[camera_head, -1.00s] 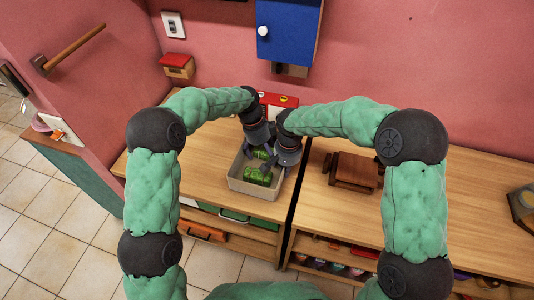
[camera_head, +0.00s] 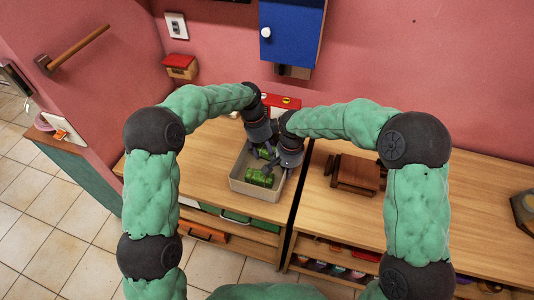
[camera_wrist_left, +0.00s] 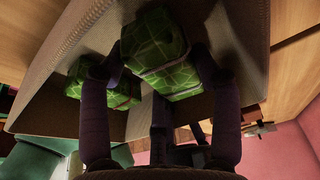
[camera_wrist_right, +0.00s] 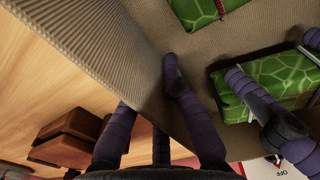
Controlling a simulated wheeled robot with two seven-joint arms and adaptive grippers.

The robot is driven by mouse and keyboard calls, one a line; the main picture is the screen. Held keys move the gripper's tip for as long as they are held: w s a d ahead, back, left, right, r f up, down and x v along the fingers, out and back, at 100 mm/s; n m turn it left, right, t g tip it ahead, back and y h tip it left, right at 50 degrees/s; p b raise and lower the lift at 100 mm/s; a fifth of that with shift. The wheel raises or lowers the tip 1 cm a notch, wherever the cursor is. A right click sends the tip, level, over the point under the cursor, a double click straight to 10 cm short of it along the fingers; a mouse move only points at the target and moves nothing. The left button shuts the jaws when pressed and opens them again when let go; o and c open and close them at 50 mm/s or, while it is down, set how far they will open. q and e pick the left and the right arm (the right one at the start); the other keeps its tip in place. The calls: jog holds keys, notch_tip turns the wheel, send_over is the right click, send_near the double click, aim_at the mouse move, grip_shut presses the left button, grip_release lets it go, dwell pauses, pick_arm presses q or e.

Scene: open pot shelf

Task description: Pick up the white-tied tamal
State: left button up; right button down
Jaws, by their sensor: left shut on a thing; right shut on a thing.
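The white-tied tamal (camera_wrist_right: 270,82) is a green patterned bundle at the back of a grey bin (camera_head: 240,186). It also shows in the left wrist view (camera_wrist_left: 156,44), with a pale tie line. My left gripper (camera_head: 262,150) is shut on it, with one finger on each side. I cannot tell whether it touches the bin floor. A second green tamal (camera_head: 259,177), red-tied in the right wrist view (camera_wrist_right: 203,10), lies in the front of the bin. My right gripper (camera_wrist_right: 150,108) is shut on the bin's wall, one finger inside and one outside.
The bin stands on a wooden counter (camera_head: 207,175), near a gap before the right counter (camera_head: 330,215). A brown wooden object (camera_head: 352,173) stands right of it. A blue cabinet (camera_head: 290,32) hangs above. Both my forearms converge closely over the bin.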

pick_arm(q)
jog(key=s+a, duration=0.2)
jog(key=s, duration=0.1)
jog(key=shift+a+r, duration=0.25)
jog(key=shift+r, duration=0.15)
notch_tip(320, 180, up, 13)
jog(key=shift+f, duration=0.1)
pick_arm(e)
jog(key=c, duration=1.3)
grip_release()
jog(key=shift+r, duration=0.1)
notch_tip(320, 180, up, 12)
